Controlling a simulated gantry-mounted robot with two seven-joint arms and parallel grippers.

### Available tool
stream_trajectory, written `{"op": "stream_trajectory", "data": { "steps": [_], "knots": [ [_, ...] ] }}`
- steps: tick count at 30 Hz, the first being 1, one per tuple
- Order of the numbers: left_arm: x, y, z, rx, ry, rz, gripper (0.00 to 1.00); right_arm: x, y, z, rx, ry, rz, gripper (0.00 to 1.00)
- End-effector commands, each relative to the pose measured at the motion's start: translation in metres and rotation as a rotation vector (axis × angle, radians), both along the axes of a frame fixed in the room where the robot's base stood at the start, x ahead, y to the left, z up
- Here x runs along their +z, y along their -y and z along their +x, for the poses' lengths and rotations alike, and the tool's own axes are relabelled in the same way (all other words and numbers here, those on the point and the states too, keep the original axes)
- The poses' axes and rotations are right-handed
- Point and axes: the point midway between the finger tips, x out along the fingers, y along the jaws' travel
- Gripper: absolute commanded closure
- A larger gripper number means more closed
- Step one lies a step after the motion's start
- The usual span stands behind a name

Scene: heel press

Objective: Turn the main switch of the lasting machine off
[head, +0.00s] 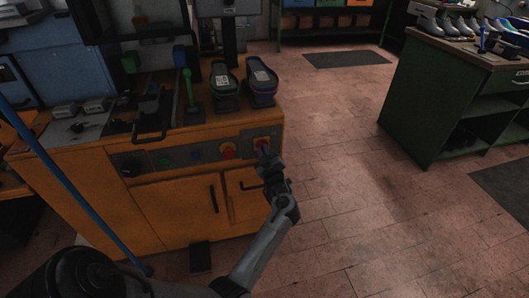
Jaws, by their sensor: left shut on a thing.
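The lasting machine (165,225) is an orange cabinet with a control panel along its upper front. The main switch (261,142) sits at the panel's right end, with a red knob on a yellow plate. My left gripper (263,152) is at this switch and is shut on its knob. The fingers hide part of the knob, so I cannot tell which way it is turned. My left arm reaches up from the bottom of the view. My right gripper is not in view.
Two shoe-shaped pieces (262,82) stand on top. A green bench (445,95) with shoes stands at right. The tiled floor between is clear.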

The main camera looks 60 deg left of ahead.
Motion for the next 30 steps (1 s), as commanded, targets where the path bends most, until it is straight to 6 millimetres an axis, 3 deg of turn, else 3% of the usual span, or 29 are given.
{"op": "stream_trajectory", "data": {
  "steps": [12, 30],
  "knots": [
    [-0.0001, -0.0003, -0.0007, 0.001, 0.209, -0.066, 1.00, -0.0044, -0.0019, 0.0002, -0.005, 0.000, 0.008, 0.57],
    [0.0003, -0.0005, -0.0008, 0.001, 0.246, -0.079, 1.00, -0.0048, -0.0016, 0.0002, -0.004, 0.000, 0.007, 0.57]
  ]
}}
